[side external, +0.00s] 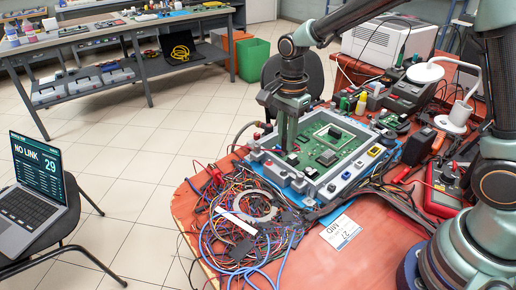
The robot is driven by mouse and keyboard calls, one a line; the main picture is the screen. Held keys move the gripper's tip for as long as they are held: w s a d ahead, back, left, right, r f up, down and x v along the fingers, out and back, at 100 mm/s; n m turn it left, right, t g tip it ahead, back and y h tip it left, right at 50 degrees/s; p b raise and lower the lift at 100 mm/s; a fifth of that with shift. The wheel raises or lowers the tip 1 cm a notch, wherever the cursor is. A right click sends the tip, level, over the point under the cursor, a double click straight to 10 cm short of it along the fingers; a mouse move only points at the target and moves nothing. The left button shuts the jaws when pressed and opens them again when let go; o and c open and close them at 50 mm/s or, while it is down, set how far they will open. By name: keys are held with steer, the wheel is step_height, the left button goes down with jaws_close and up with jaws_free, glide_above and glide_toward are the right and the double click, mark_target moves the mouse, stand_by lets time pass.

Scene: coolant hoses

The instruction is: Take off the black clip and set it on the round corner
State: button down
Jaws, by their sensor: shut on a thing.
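My gripper (287,146) points straight down over the left part of a green circuit board (345,150) in a grey-blue frame (262,160). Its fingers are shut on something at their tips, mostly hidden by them. A small dark part (293,159) shows just by the tips; I cannot tell for sure whether it is the black clip or whether it is the thing held. I cannot tell which corner of the frame is the round corner.
A tangle of coloured wires (245,235) with a pale ring (254,207) lies in front of the frame. A paper label (340,232) lies on the red table (375,250). A red meter (443,190) and a white lamp (457,120) stand at the right.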

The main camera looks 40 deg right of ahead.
step_height(320, 180, up, 17)
stand_by(0.8)
steer(key=shift+f, duration=0.1)
steer(key=a+f+m, duration=0.1)
steer(key=a+f, duration=0.3)
steer(key=a, duration=0.3)
steer(key=a+f, duration=0.4)
steer(key=a, duration=0.3)
steer(key=f, duration=1.4)
steer(key=shift+w+a+f, duration=0.15)
steer(key=shift+w+f, duration=0.15)
steer(key=shift+w, duration=0.1)
steer(key=shift+f, duration=2.3)
steer(key=shift+f, duration=0.15)
steer(key=c, duration=0.8)
jaws_free()
